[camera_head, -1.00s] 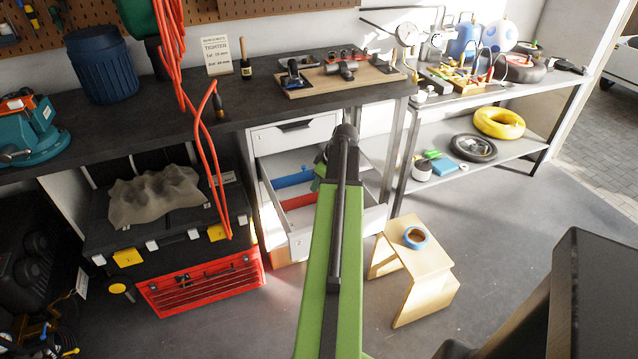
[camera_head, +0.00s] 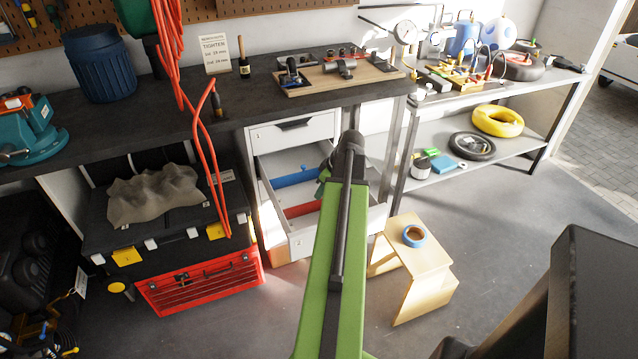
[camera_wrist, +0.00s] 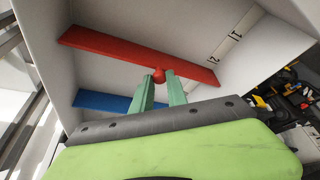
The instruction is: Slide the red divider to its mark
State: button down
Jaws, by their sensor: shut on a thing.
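The red divider (camera_wrist: 110,50) lies across the open drawer (camera_head: 275,232); part of it also shows in the head view (camera_head: 301,210). My gripper (camera_wrist: 161,82) has its two green fingers closed around the small red knob on the divider's edge. In the head view my arm hides most of the gripper. A white strip with the numbers 24 and 21 (camera_wrist: 232,36) lies beside the divider's right end, the 24 being closer. I cannot tell whether the divider lines up with a mark.
A blue divider (camera_wrist: 104,102) crosses the same drawer, apart from the red one; it also shows in the head view (camera_head: 294,177). A wooden stool (camera_head: 424,262) with blue tape stands right of the drawer. A red toolbox (camera_head: 203,283) sits at left. The workbench top (camera_head: 150,128) overhangs the drawers.

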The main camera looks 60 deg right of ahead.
jog(key=shift+s+a, duration=0.45)
jog(key=shift+s, duration=0.15)
jog(key=c, duration=1.3)
grip_release()
jog(key=shift+w, duration=0.1)
jog(key=p+v, duration=1.6)
jog(key=v, duration=0.1)
jog(key=shift+r, duration=0.25)
